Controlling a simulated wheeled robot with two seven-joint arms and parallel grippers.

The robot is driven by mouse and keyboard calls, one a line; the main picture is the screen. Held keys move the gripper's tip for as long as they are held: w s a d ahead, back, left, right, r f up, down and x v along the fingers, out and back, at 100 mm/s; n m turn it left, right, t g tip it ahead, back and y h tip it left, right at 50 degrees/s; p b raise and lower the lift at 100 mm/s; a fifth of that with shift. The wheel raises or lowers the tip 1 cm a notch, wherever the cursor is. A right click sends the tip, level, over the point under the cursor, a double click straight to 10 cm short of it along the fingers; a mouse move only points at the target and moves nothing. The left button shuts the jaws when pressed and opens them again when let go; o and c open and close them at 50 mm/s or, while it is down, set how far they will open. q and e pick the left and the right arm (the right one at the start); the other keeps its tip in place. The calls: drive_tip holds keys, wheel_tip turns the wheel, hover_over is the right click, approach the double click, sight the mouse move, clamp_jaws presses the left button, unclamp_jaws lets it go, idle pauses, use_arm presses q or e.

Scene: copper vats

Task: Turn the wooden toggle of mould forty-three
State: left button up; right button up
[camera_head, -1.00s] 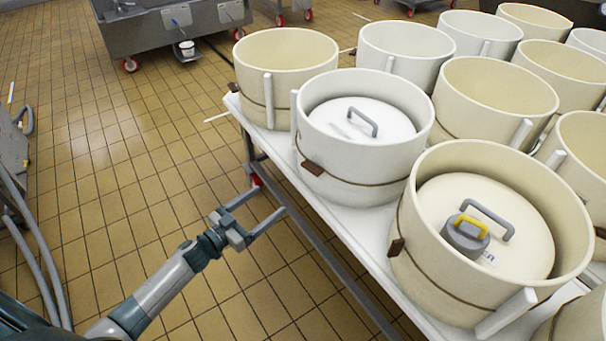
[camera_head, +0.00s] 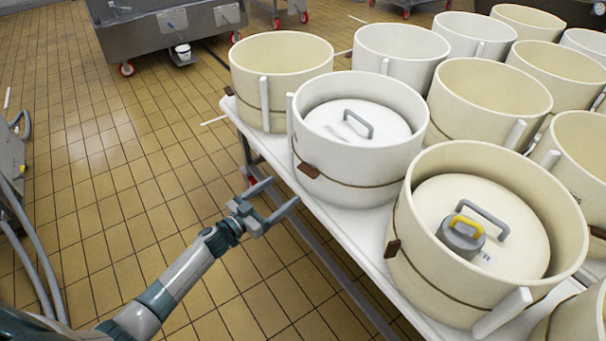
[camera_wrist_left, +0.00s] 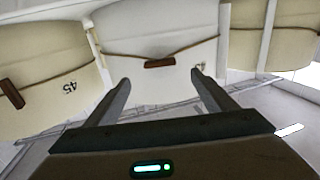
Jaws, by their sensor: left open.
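A white mould (camera_head: 350,165) with a lid stands at the table's near edge, with a brown wooden toggle (camera_head: 308,170) low on its side. In the left wrist view a pale mould (camera_wrist_left: 135,30) with a toggle (camera_wrist_left: 160,63) lies ahead between my fingers; a small dark number to its right is partly hidden by a finger and I cannot read it. A cream mould (camera_wrist_left: 45,55) at the left there reads 45 and has its own toggle (camera_wrist_left: 11,93). My left gripper (camera_head: 283,195) is open and empty, below and apart from the white mould. My right gripper is not in view.
The white table (camera_head: 345,232) carries several more moulds close together. The near cream mould (camera_head: 430,270) has a lid, a grey-and-yellow weight (camera_head: 461,236) and a toggle (camera_head: 391,248). Tiled floor (camera_head: 110,190) is clear left of the table.

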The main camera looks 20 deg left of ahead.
sight(305, 173)
use_arm(q)
drive_tip(key=x, duration=1)
drive_tip(key=shift+w+d, duration=0.2)
drive_tip(key=shift+w, duration=0.1)
drive_tip(key=c, duration=1.1)
